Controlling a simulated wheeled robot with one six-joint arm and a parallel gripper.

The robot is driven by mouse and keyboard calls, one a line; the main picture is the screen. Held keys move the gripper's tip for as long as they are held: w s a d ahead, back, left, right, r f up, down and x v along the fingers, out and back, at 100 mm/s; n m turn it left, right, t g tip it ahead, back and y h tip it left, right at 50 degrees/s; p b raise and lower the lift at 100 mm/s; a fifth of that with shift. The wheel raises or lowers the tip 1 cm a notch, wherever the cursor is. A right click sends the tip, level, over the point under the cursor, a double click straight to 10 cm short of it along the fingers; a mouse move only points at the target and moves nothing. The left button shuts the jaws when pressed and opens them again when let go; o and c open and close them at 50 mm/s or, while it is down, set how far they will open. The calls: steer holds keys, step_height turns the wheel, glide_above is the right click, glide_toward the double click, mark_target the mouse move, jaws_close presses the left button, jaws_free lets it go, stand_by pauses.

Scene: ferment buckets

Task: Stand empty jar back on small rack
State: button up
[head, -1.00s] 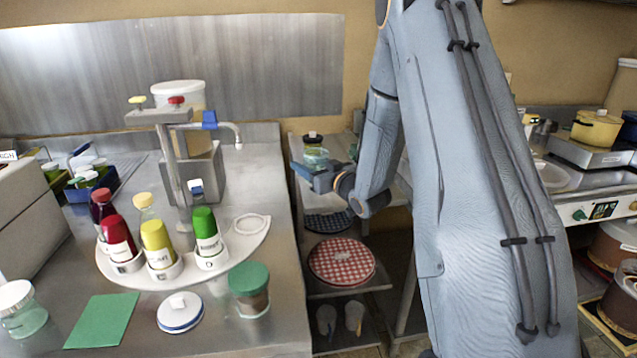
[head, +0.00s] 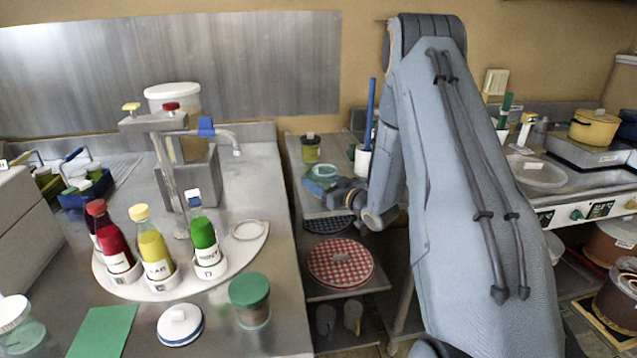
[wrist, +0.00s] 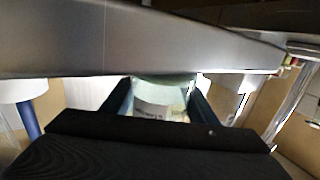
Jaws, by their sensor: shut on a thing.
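A pale green see-through jar (head: 322,174) is at the end of my arm, above the narrow steel rack (head: 297,185) in the middle of the head view. My gripper (head: 328,186) is shut on it. In the wrist view the jar (wrist: 165,98) sits between my two fingers (wrist: 162,104), close against a grey metal surface (wrist: 150,45). I cannot tell whether the jar touches that surface. The jar's base is hidden in the head view.
An olive jar (head: 310,148) stands behind the held jar. A white holder (head: 362,160) with a blue stick is close on the right. The left counter (head: 255,200) holds bottles and jars.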

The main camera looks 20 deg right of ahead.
steer(key=shift+f, duration=0.65)
steer(key=shift+f, duration=0.1)
steer(key=o, duration=1.4)
steer(key=b+v, duration=0.2)
steer(key=v, duration=1)
